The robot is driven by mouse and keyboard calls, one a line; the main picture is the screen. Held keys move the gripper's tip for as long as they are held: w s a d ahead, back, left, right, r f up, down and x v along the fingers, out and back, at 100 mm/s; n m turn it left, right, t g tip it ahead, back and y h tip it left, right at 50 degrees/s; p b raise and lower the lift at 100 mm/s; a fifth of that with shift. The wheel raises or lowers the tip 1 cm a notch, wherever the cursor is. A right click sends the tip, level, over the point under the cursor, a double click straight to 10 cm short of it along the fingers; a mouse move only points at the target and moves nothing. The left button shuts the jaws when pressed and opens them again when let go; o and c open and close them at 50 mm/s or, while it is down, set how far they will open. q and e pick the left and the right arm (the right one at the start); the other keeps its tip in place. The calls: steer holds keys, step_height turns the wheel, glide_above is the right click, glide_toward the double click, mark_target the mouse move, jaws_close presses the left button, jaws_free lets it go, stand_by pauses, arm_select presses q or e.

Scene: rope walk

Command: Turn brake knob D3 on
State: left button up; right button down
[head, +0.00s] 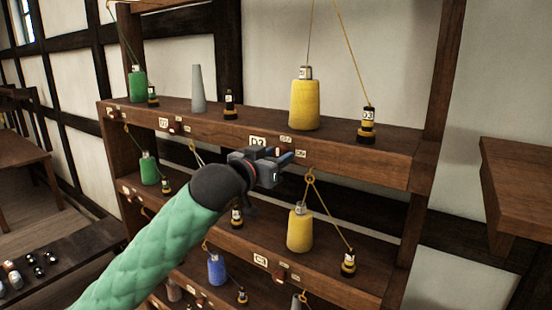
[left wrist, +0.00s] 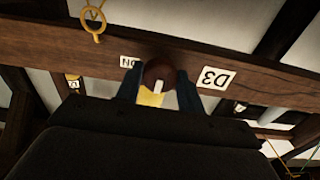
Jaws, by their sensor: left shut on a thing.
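The D3 label (head: 257,142) is on the front edge of the upper shelf, with small white labels to its right. My left gripper (head: 284,157) reaches that edge just right of the label. In the left wrist view, which is upside down, the gripper (left wrist: 159,84) is shut on a round brown knob (left wrist: 159,70) with a white mark. The knob sits between the D3 label (left wrist: 215,78) and a small ON label (left wrist: 130,62). In the head view my gripper mostly hides the knob. My right gripper is not in view.
On the upper shelf (head: 340,140) stand a large yellow bobbin (head: 304,105) and a black-and-yellow weight tagged D3 (head: 367,127), joined by yellow cord. Lower shelves hold another yellow bobbin (head: 300,230) and a blue one (head: 216,268). A wooden ledge (head: 520,180) juts out at right.

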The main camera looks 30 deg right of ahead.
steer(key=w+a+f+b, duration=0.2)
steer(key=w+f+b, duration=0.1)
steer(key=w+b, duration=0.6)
arm_select(q)
steer(key=m+b, duration=0.1)
steer(key=m, duration=1.3)
steer(key=shift+w, duration=0.1)
steer(key=shift+m+b, duration=0.95)
steer(key=shift+m, duration=0.85)
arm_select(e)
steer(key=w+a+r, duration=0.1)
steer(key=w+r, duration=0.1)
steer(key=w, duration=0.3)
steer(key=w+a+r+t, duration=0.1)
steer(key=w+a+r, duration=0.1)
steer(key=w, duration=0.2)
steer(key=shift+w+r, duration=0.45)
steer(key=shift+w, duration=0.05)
arm_select(q)
steer(key=o, duration=1)
steer(key=shift+c, duration=0.2)
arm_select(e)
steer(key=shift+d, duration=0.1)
arm_select(q)
steer(key=shift+a, duration=0.1)
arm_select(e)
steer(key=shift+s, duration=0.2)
